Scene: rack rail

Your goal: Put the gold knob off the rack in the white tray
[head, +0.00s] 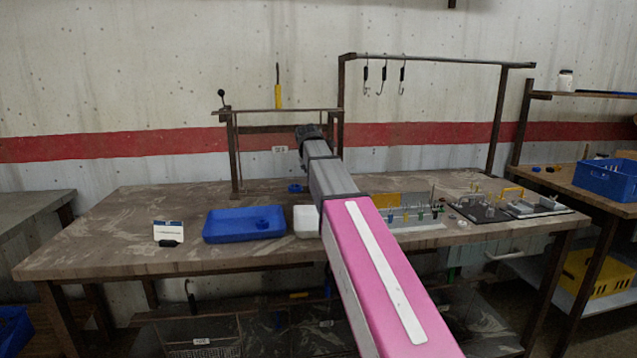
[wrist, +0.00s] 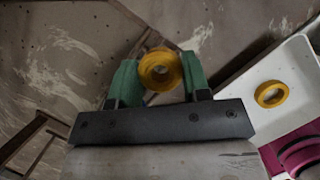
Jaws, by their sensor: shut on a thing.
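My gripper (wrist: 160,78) is shut on a round gold knob (wrist: 160,70) with a hole in its middle, held between its green fingertips. In the head view the fingers and the knob are hidden behind my arm. The white tray (wrist: 290,72) is to the right of the gripper in the wrist view, and the knob is outside its outline. A second gold ring-shaped piece (wrist: 271,94) lies in the tray. In the head view the tray (head: 305,222) shows partly, beside my arm. The rack (head: 250,110) stands at the back of the table.
A blue tray (head: 243,224) with a small blue piece in it sits left of the white tray. A small white card (head: 168,231) stands farther left. Small parts and a yellow-handled fixture (head: 510,192) crowd the right side. Hooks (head: 383,75) hang from a high rail.

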